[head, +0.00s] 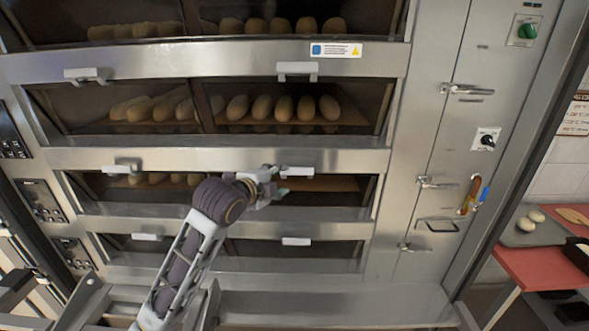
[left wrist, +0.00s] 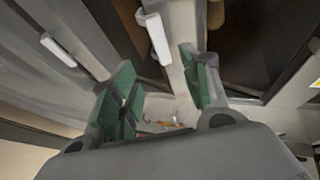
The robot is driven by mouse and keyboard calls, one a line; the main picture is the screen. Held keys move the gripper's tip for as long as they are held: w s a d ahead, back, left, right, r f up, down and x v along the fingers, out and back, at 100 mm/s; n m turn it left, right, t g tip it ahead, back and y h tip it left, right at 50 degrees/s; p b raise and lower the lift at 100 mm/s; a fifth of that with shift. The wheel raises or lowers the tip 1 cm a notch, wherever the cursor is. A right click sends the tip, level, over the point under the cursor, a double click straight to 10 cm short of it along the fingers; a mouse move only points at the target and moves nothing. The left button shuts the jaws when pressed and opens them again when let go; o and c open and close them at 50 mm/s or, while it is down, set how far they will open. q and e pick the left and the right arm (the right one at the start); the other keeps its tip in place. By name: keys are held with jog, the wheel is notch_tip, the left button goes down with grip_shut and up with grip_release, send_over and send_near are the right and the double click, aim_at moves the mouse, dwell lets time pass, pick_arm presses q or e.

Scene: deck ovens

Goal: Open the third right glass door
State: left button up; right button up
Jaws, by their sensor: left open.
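The third right glass door (head: 335,190) is shut, in the third row from the top of the oven. Its light grey bar handle (head: 300,171) is on the door's upper edge. My left gripper (head: 277,180) is in front of this door, close to the left end of the handle. In the left wrist view its green-padded fingers (left wrist: 156,62) are spread apart with nothing between the pads. A pale bar handle (left wrist: 155,37) shows just beyond the fingertips; I cannot tell if they touch it. My right gripper does not show.
Other shut oven doors with handles lie above (head: 297,70), below (head: 297,241) and to the left (head: 122,168). A steel side panel (head: 425,150) with latches stands right of the doors. A red table (head: 535,265) with a bread tray (head: 530,230) is far right.

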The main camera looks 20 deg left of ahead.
pick_arm(q)
jog(key=shift+r, duration=0.1)
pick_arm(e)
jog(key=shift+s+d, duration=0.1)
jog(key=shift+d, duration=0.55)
pick_arm(q)
jog(key=p, duration=0.1)
send_near(298, 172)
jog(key=shift+p+x, duration=0.65)
jog(key=shift+x, duration=2.5)
jog(key=shift+p+x, duration=0.3)
jog(key=shift+x, duration=1.1)
jog(key=shift+a, duration=0.1)
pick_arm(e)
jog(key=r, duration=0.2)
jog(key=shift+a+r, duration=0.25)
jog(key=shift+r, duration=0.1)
pick_arm(q)
jog(key=shift+c, duration=0.4)
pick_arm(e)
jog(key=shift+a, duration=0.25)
pick_arm(q)
grip_shut()
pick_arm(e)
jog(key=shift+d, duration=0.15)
